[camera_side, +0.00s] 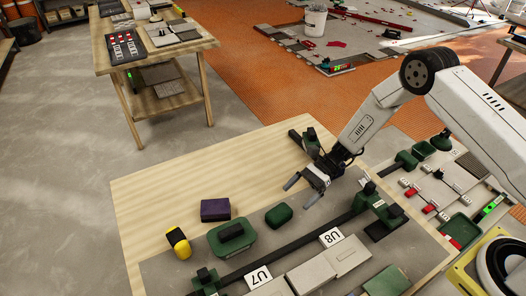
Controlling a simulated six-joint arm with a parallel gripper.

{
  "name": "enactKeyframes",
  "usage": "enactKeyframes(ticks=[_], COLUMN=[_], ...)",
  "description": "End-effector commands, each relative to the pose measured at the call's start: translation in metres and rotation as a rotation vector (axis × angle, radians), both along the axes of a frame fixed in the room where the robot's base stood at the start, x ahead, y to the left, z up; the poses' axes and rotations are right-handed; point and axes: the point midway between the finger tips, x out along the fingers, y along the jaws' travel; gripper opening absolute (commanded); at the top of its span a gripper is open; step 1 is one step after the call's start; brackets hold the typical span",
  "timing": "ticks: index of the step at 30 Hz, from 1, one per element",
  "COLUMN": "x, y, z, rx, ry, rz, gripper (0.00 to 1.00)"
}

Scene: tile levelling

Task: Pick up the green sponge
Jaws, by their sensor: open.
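The green sponge (278,215) appears to be the small dark green block lying on the wooden table, near its middle. My gripper (302,191) is above and to the right of it in the side view, with its two fingers apart and nothing between them. The fingers point left and down. The gripper does not visibly touch the sponge.
A purple block (215,210) and a green container with a black piece (232,240) lie left of the sponge. A dark rail and labels U7 (261,277) and U8 (331,238) lie in front. The table's far left is bare.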

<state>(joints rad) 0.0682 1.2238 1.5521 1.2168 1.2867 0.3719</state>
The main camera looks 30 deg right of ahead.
Motion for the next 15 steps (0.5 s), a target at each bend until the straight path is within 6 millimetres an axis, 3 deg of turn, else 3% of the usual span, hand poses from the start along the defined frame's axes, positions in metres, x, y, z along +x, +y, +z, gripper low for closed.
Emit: enactKeyframes(ticks=[9,15], x=[-0.004,-0.004], y=[0.021,0.024], z=[-0.009,-0.010], rx=[-0.001,-0.002], ry=[0.000,0.000], rz=[0.004,0.002], gripper=[1.00,1.00])
